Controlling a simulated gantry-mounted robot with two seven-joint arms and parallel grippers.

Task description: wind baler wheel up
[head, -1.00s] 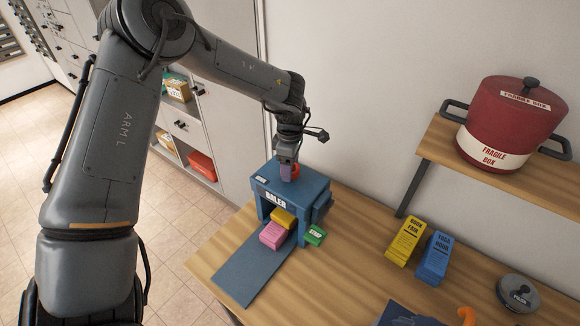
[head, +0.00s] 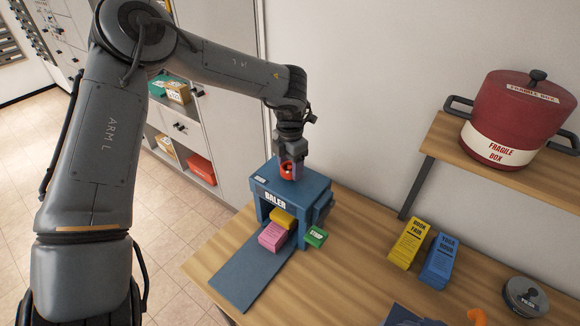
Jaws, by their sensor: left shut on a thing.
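The blue baler (head: 318,190) stands on the wooden table, with a blue ramp running down from its front opening. A red-orange wheel (head: 286,170) sits on its top. My left gripper (head: 290,172) points down from above and is shut on the wheel, hiding part of it. A yellow bundle (head: 283,218) and a pink bundle (head: 272,236) lie at the baler's opening. My right gripper is not in the head view.
A green strap box (head: 316,237) lies right of the baler. Yellow (head: 407,243) and blue (head: 438,260) flyer stacks stand farther right. A round grey object (head: 525,296) sits near the right edge. A shelf (head: 440,150) holds a red pot (head: 515,120). The table between is clear.

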